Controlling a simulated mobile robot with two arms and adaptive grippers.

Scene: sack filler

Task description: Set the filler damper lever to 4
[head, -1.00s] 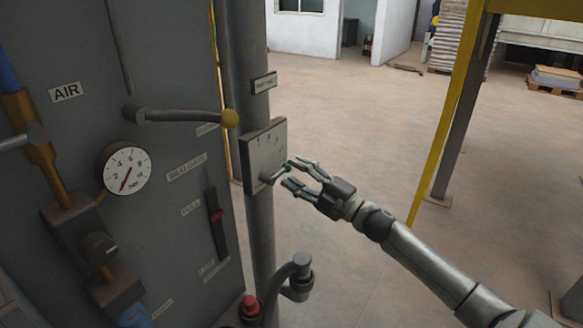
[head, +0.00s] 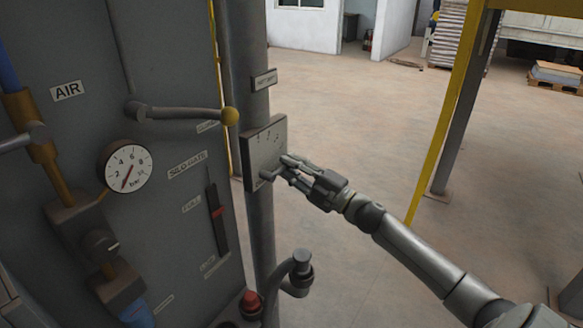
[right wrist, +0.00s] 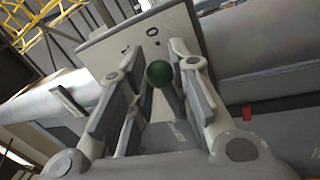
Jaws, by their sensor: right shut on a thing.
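The damper lever is a short grey arm with a green knob (right wrist: 160,74), which shows between my right gripper's fingers in the right wrist view. Its plate (head: 264,150) is a pale square with small numbers, fixed to the grey post; the plate (right wrist: 140,42) also shows behind the knob in the right wrist view. My right gripper (head: 287,168) is shut on the lever at the plate's lower right. The fingers hide the knob in the head view, and I cannot read which number the lever points to. My left gripper is not in view.
A red button (head: 251,303) and a bent pipe (head: 292,270) are below. A yellow-edged post (head: 447,130) stands right; open floor lies between.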

